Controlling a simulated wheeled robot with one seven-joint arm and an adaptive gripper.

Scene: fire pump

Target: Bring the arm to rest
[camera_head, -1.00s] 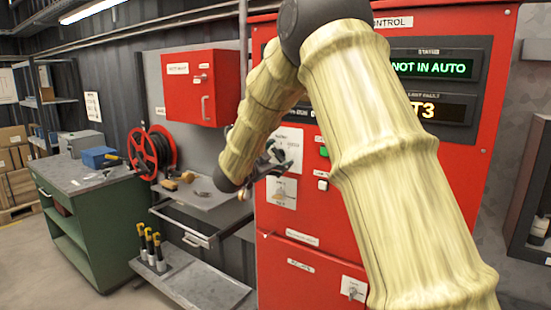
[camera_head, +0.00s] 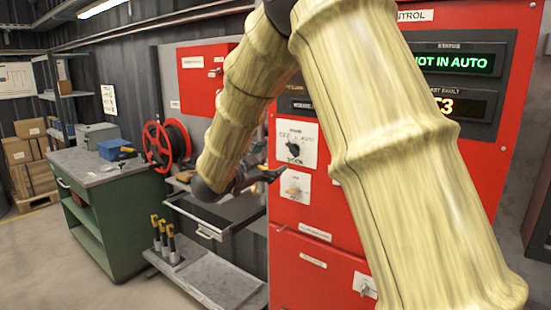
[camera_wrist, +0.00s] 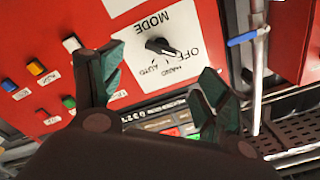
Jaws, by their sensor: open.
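My arm (camera_head: 400,140) wears a pale yellow ribbed cover and fills the middle and right of the head view, hiding part of the red control panel (camera_head: 318,272). My gripper (camera_head: 262,178) shows small in front of the panel, partly behind the arm. In the wrist view my gripper (camera_wrist: 160,95) has its two dark green fingertips wide apart with nothing between them. The black mode knob (camera_wrist: 162,47) on its white plate, marked OFF, AUTO and HAND-like text, lies beyond the fingertips. The panel's status display (camera_head: 452,62) reads "NOT IN AUTO".
A red wall box (camera_head: 200,75), a hose reel (camera_head: 158,145) and a green workbench (camera_head: 110,225) stand at left. A grey shelf (camera_head: 215,275) holds yellow-topped tools (camera_head: 163,238). A blue-handled pipe (camera_wrist: 245,38) is close to the right fingertip in the wrist view. Floor at lower left is clear.

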